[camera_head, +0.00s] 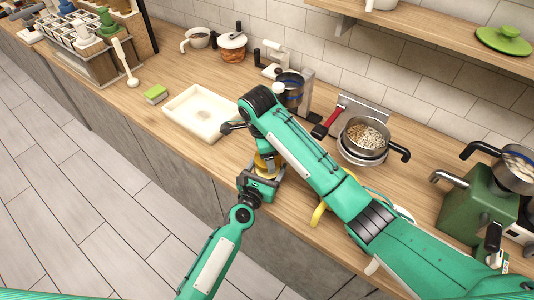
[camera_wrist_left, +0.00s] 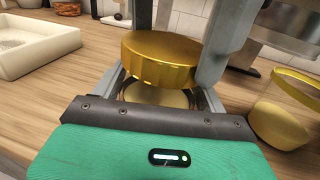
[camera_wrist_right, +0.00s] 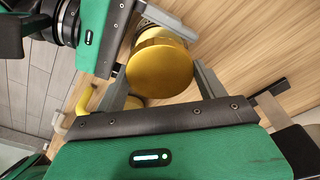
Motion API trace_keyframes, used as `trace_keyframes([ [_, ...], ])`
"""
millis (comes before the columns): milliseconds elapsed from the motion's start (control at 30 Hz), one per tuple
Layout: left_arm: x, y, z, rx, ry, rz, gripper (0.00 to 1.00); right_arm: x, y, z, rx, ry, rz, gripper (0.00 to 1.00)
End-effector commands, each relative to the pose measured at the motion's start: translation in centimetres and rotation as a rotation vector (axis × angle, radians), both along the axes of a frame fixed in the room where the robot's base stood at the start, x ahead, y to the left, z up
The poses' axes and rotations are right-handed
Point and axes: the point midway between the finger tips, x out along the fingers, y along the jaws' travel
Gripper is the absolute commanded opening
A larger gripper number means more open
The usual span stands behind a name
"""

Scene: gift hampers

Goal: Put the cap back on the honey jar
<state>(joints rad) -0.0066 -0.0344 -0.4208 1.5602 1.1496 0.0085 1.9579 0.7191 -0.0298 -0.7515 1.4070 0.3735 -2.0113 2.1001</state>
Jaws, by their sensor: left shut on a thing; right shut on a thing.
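The gold ridged cap (camera_wrist_left: 160,62) is between the fingers of my right gripper, which come down from above in the left wrist view. The right wrist view shows the cap's smooth round top (camera_wrist_right: 160,68) between the fingers of my right gripper (camera_wrist_right: 162,85). Below the cap, the honey jar (camera_wrist_left: 155,96) shows a pale gold round surface inside a rim, between the fingers of my left gripper (camera_wrist_left: 162,98). The cap appears just above the jar; exact contact is unclear. In the head view, my left gripper (camera_head: 262,183) is at the counter's front; my right arm covers its own gripper.
A white tray (camera_head: 182,100) lies left of my right arm. A yellow object (camera_wrist_left: 280,124) stands close to the right of the jar. A pan of grains (camera_head: 366,137), a red-handled tool (camera_head: 329,119) and a green machine (camera_head: 474,212) are farther right.

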Motion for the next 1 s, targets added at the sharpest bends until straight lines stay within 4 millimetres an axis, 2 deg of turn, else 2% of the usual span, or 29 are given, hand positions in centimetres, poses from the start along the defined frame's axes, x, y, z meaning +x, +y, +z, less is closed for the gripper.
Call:
trace_keyframes([
  [300, -0.12, -0.09, -0.12, 0.001, 0.002, -0.002, 0.11, 0.32, -0.12, 0.12, -0.001, -0.005, -0.464, 0.51],
  [500, -0.12, -0.07, -0.12, 0.001, 0.003, -0.002, 0.11, 0.37, -0.15, 0.12, 0.000, -0.005, -0.682, 0.51],
  [900, -0.11, -0.03, -0.14, 0.001, 0.003, -0.001, 0.11, 0.37, -0.16, 0.13, 0.000, -0.006, -0.739, 0.51],
  [933, -0.11, -0.03, -0.14, 0.001, 0.003, -0.001, 0.11, 0.37, -0.16, 0.13, 0.000, -0.005, -0.738, 0.76],
  [1000, -0.11, -0.02, -0.14, 0.001, 0.003, -0.001, 0.11, 0.36, -0.15, 0.11, 0.000, -0.005, -0.738, 0.90],
])
